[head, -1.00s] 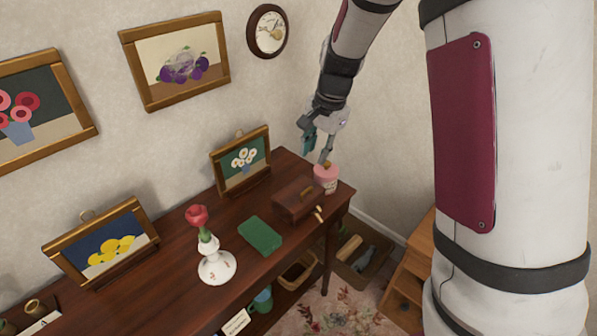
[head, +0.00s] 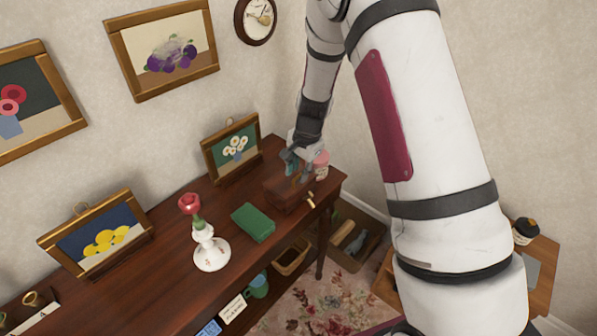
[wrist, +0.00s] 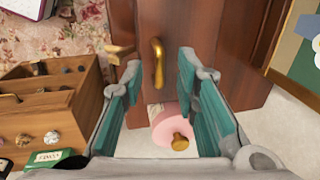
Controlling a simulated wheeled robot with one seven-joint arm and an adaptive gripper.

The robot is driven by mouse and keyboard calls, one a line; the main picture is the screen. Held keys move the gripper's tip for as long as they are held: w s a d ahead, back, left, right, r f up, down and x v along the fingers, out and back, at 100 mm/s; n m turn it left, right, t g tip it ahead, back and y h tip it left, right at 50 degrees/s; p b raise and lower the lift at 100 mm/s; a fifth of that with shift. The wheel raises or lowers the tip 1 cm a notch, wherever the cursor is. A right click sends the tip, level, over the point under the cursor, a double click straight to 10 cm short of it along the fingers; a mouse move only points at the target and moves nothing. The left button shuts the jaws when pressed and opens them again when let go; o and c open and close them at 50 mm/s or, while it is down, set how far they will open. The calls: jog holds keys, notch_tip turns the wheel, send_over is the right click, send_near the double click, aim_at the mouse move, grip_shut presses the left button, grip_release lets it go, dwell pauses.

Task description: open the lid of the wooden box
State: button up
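The dark brown wooden box (head: 283,197) sits near the right end of the dark table, its lid down. My gripper (head: 296,168) is over the right part of the box in the head view and partly hides it. In the wrist view my gripper (wrist: 160,66) is open, with a teal-padded finger on each side. A brass handle (wrist: 157,58) on dark wood shows between the fingertips. I cannot tell whether a finger touches it.
A pink jar (head: 321,166) with a gold knob stands close behind the box. A green book (head: 253,222), a white vase with a red rose (head: 209,245) and small framed pictures are on the table (head: 165,255). A wooden cabinet (wrist: 55,105) shows at left in the wrist view.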

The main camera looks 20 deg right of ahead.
jog(key=shift+w+f, duration=0.1)
jog(key=shift+f, duration=0.3)
jog(key=shift+c, duration=0.3)
grip_shut()
